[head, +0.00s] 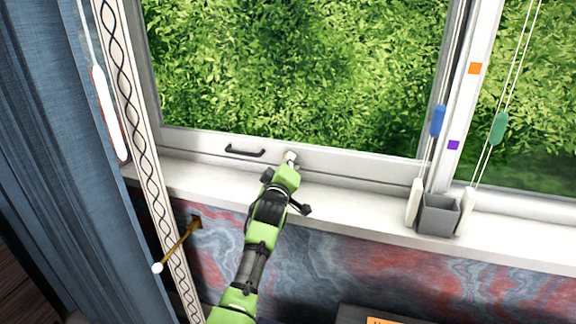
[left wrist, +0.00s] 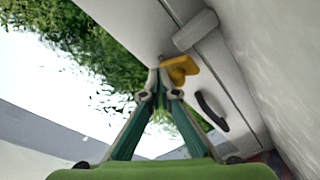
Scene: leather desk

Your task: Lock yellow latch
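The yellow latch (left wrist: 179,68) shows in the left wrist view, on the white window frame beside a light grey block (left wrist: 195,31). My left gripper (left wrist: 158,72) has its fingertips drawn together, with the latch just right of them. The tips look very near or touching the latch; I cannot tell which, and I see no clear grip on it. In the head view my left gripper (head: 289,164) reaches the lower window rail, and the yellow latch is hidden there. My right gripper is in neither view.
A black handle (head: 245,151) sits on the rail left of my gripper. A white sill (head: 350,203) runs below, with a grey box (head: 437,216) at right. Cords with blue (head: 437,120) and green (head: 498,128) pulls hang there. A blue curtain (head: 45,150) is at left.

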